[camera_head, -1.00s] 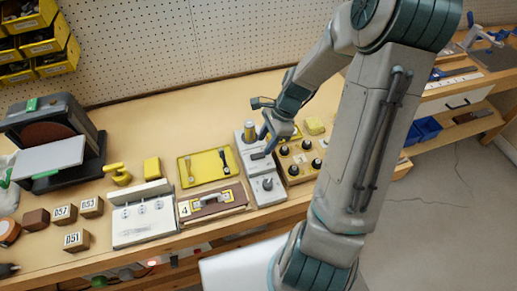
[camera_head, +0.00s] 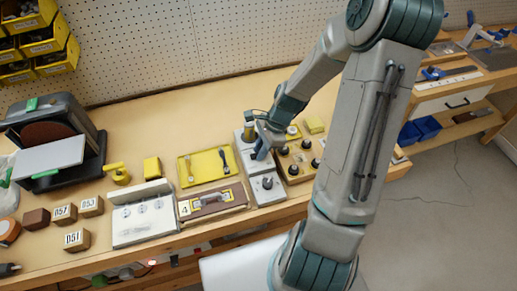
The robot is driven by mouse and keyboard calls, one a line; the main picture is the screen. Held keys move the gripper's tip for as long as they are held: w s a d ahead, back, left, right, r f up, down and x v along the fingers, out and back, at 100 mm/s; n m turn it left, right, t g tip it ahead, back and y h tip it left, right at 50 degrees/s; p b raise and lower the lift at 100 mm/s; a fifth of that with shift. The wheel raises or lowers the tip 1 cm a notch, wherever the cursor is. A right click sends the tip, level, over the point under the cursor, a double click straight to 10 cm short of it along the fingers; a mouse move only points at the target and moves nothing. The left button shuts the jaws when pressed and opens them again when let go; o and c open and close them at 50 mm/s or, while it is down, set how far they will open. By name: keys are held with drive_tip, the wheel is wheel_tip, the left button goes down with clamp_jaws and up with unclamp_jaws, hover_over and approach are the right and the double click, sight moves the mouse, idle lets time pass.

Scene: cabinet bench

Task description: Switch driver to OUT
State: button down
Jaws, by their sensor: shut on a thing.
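A grey control unit (camera_head: 268,197) stands near the front of the bench. It has a dark rotary knob (camera_head: 268,183) on its front panel and a yellow-topped cylinder (camera_head: 249,128) at its back. My gripper (camera_head: 260,154) points down over the middle of this unit, behind the knob. It is shut on a small part there, apparently the unit's switch. The fingers hide that part, and its position cannot be read. No IN or OUT lettering is legible.
A wooden block with several black knobs (camera_head: 296,168) stands close on the right. The bench behind is mostly clear.

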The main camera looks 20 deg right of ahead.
drive_tip(key=shift+a+h+b, duration=0.25)
drive_tip(key=shift+h+b, duration=0.25)
drive_tip(key=shift+h, duration=0.2)
drive_tip(key=shift+a+h+b, duration=0.15)
drive_tip(key=shift+h+b, duration=0.15)
drive_tip(key=shift+h, duration=0.4)
drive_tip(key=shift+r, duration=0.1)
drive_tip(key=c, duration=1.3)
unclamp_jaws()
drive_tip(key=shift+r, duration=0.1)
